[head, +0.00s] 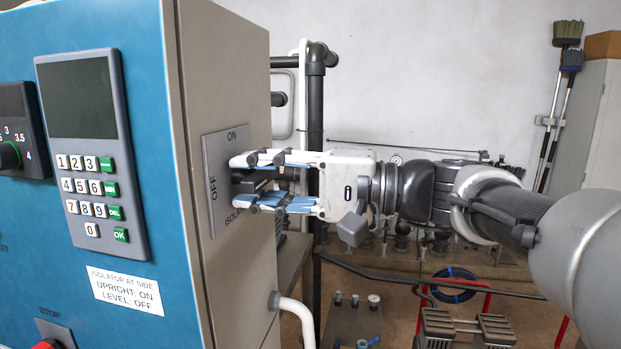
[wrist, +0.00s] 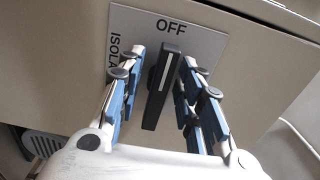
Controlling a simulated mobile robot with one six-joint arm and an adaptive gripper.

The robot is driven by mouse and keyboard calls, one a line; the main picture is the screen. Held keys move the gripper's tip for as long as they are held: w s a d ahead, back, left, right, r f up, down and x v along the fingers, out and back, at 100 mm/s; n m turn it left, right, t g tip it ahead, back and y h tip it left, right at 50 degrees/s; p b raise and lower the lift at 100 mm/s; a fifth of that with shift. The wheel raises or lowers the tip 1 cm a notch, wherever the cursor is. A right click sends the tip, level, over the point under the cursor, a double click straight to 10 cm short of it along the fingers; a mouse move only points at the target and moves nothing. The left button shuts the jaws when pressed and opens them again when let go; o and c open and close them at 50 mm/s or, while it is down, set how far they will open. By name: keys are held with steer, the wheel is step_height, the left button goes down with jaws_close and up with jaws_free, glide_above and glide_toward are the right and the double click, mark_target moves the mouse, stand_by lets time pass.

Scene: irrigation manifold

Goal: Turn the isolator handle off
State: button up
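The isolator plate (head: 214,205) is on the cabinet's side face, with ON at its top and OFF at its left edge; it also shows in the wrist view (wrist: 205,42). The black isolator handle (wrist: 160,95) looks level, its white stripe pointing toward OFF. In the head view the handle (head: 262,179) is largely hidden by the fingers. My gripper (head: 242,181) is at the plate, one finger above the handle and one below. In the wrist view my gripper (wrist: 158,70) is open around the handle, with a gap on both sides.
The cabinet's blue front (head: 150,255) carries a keypad (head: 92,150) and a label (head: 125,290) reading upright on, level off. A white pipe (head: 295,308) leaves the cabinet below the plate. A dark vertical pipe (head: 316,110) stands behind my gripper.

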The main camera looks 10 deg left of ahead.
steer(key=shift+d, duration=0.1)
steer(key=s+d, duration=0.1)
steer(key=d, duration=1)
steer(key=shift+d, duration=0.4)
steer(key=s+f+m+t+h, duration=0.1)
steer(key=s+f+h, duration=0.35)
steer(key=f, duration=0.35)
steer(key=s+f+m+h, duration=0.1)
steer(key=s+f+h, duration=0.35)
steer(key=f, duration=0.45)
steer(key=s+d+f+n+t+h, duration=0.1)
steer(key=s+d+f+h, duration=0.3)
steer(key=d+f, duration=0.3)
steer(key=s+d+f+n+t+h, duration=0.1)
steer(key=s+d+f+h, duration=0.4)
steer(key=d+f, duration=0.2)
steer(key=shift+d+f+n+t, duration=0.3)
steer(key=shift+d+f+n, duration=0.1)
steer(key=shift+d, duration=0.4)
